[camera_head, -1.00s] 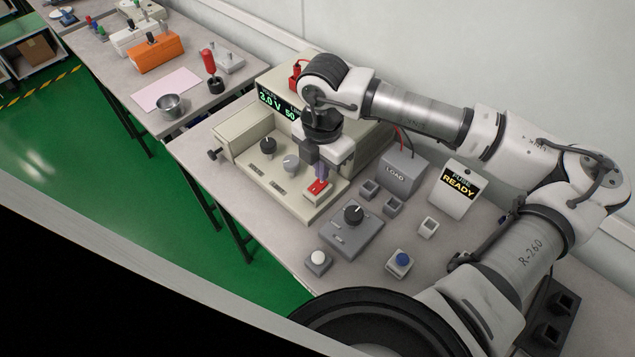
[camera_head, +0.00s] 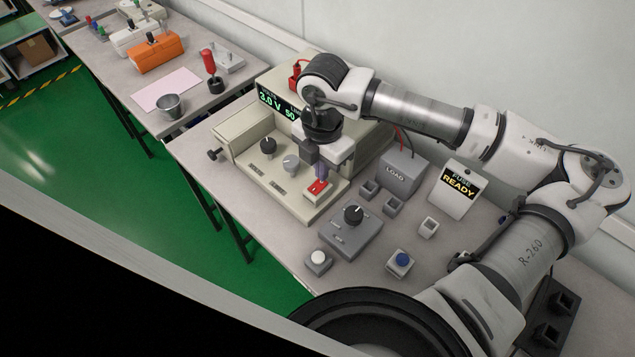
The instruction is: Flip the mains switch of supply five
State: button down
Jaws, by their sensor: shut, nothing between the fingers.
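The beige power supply (camera_head: 238,146) stands on the near bench, its lit green display (camera_head: 277,103) reading "3.0 V" and "50", partly covered by my arm. Its sloping front panel carries a black knob (camera_head: 268,146), a grey knob (camera_head: 290,163) and a red rocker switch (camera_head: 318,187) at the right. My gripper (camera_head: 320,176) points down with its shut, empty fingertips right at the red switch. Whether the tips touch it, and which way the rocker is tipped, I cannot tell. No number five label is readable.
A grey LOAD box (camera_head: 401,173) and a fuse tester reading READY (camera_head: 458,188) stand to the right. A grey knob box (camera_head: 351,232), a white button (camera_head: 318,260) and a blue button (camera_head: 400,261) are in front. Another bench (camera_head: 133,91) is at the upper left.

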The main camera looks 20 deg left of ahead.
jog(key=shift+f+b, duration=0.95)
jog(key=shift+b, duration=0.1)
dwell(0.4)
jog(key=shift+r, duration=0.15)
jog(key=shift+r+p, duration=1.25)
jog(key=shift+r, duration=2.15)
